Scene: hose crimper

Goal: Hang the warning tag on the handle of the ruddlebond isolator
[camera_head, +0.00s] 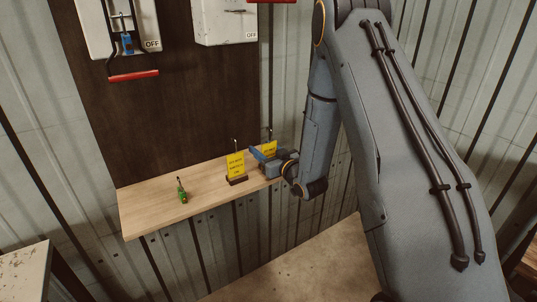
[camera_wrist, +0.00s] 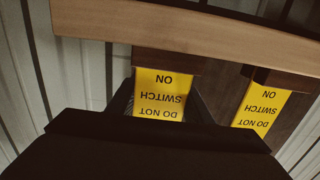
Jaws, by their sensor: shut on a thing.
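My gripper (camera_head: 261,155) is at the right end of the wooden shelf, shut on a yellow warning tag (camera_head: 270,148). In the wrist view this tag (camera_wrist: 160,95) reads "DO NOT SWITCH ON" upside down between the two fingers (camera_wrist: 160,106). Its end is close to a dark block; I cannot tell whether it touches. A second yellow tag (camera_head: 236,165) stands to the left in the head view; it also shows in the wrist view (camera_wrist: 261,106). An isolator (camera_head: 95,32) with a red handle (camera_head: 133,75) is at upper left, marked OFF. No name is readable.
A second box (camera_head: 224,22) marked OFF is on the dark board (camera_head: 185,105), with a red bar (camera_head: 272,1) cut off at the top. A green object (camera_head: 182,192) lies on the shelf (camera_head: 150,208). The shelf's left part is mostly clear. A pale cabinet (camera_head: 24,272) is at lower left.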

